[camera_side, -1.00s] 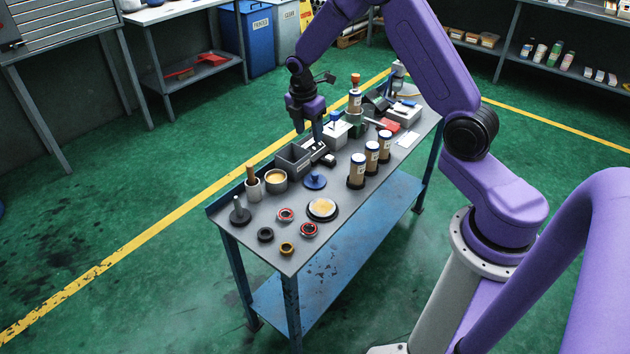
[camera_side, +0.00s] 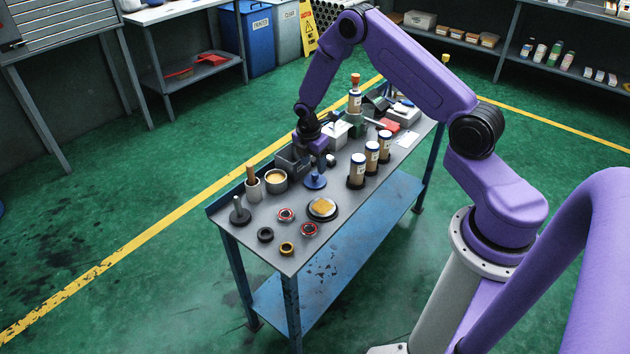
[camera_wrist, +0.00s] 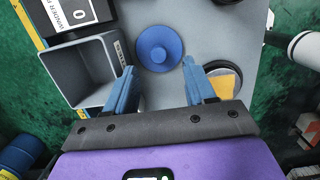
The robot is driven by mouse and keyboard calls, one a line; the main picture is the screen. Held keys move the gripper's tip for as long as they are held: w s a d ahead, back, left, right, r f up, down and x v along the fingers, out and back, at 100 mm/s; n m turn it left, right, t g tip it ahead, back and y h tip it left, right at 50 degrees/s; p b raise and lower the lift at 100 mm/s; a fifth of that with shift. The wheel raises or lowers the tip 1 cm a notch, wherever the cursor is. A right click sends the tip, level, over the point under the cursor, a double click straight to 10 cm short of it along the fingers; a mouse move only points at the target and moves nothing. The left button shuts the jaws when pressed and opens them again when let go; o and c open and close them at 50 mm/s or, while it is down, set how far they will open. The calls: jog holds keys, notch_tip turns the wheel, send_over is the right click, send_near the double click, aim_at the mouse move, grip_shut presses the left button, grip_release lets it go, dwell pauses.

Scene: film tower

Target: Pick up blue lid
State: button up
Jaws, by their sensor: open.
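The blue lid (camera_side: 316,181) is a round disc with a raised knob in its centre. It lies flat on the grey bench top (camera_side: 262,218). In the wrist view the blue lid (camera_wrist: 159,46) shows whole, just beyond my fingertips. My gripper (camera_wrist: 160,72) is open and empty there, its two blue fingers apart and roughly lined up with the lid's sides. In the side view my gripper (camera_side: 318,160) is low over the bench, just behind the lid. Whether the fingertips are level with the lid is hard to tell.
A grey open bin (camera_wrist: 78,70) stands close left of the lid in the wrist view. A round dish with a tan and white top (camera_side: 322,208) sits in front. Several labelled tubes (camera_side: 357,171) stand upright to the right. Small rings (camera_side: 287,248) lie near the front edge.

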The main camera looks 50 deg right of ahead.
aim_at(315, 174)
jog(key=shift+w+d+f, duration=0.1)
jog(key=shift+d+f, duration=0.1)
jog(key=shift+f, duration=0.95)
jog(key=shift+d+f, duration=0.2)
jog(key=shift+f, duration=0.9)
grip_shut()
